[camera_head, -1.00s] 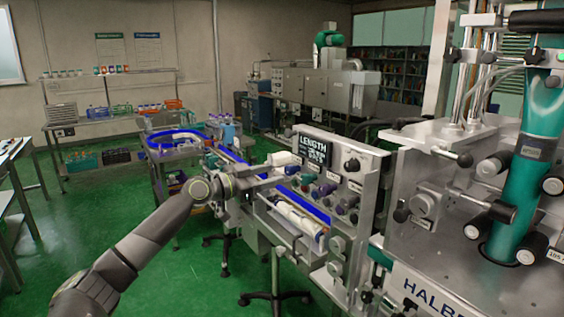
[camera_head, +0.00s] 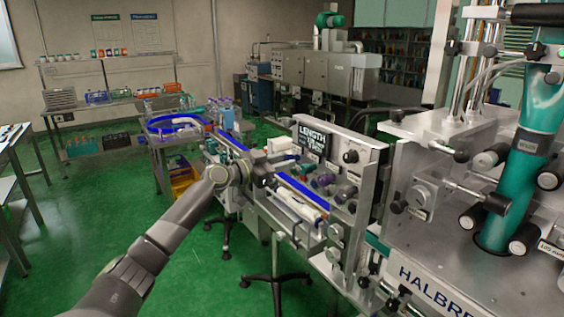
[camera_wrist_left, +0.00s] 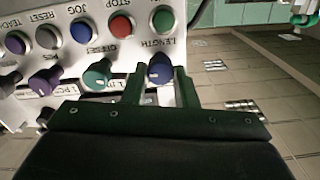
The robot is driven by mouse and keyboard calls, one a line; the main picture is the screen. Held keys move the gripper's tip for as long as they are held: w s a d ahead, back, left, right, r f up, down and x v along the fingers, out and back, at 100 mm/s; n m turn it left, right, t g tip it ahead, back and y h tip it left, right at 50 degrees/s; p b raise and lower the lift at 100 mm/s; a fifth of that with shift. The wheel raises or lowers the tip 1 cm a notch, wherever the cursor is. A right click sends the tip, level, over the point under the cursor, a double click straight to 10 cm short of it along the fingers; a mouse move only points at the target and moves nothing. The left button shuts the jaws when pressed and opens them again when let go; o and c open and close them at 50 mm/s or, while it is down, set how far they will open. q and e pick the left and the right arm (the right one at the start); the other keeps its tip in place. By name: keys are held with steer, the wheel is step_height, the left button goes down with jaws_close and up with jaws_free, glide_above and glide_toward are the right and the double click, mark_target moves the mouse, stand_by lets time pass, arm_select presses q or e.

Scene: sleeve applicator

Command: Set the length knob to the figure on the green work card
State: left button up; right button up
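The blue length knob (camera_wrist_left: 160,69) shows in the left wrist view, where the panel appears upside down. Its label LENGTH is beside it and a white pointer mark is on the knob. My left gripper (camera_wrist_left: 166,82) is open, with its two dark fingers apart and the knob between or just beyond their tips; contact cannot be told. In the head view my left gripper (camera_head: 280,164) is at the control panel (camera_head: 372,160), below the LENGTH display (camera_head: 312,141), whose small figures are unreadable. A wall sheet with a green header (camera_head: 106,34) hangs at the back; its text is too small. My right gripper is out of view.
Near the length knob are a teal offset knob (camera_wrist_left: 96,74), a purple knob (camera_wrist_left: 45,82) and coloured buttons such as the red one (camera_wrist_left: 121,26). The conveyor (camera_head: 300,190) runs below the panel. Open green floor (camera_head: 90,230) lies at the left.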

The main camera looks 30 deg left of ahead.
arm_select(q)
steer(key=c, duration=0.3)
steer(key=shift+n, duration=0.3)
steer(key=n+b, duration=0.2)
steer(key=n, duration=0.5)
steer(key=shift+a+n, duration=0.1)
steer(key=shift+n, duration=0.3)
steer(key=n, duration=0.4)
steer(key=shift+n+p, duration=0.3)
steer(key=n+p, duration=0.2)
steer(key=n, duration=0.3)
steer(key=shift+n, duration=0.4)
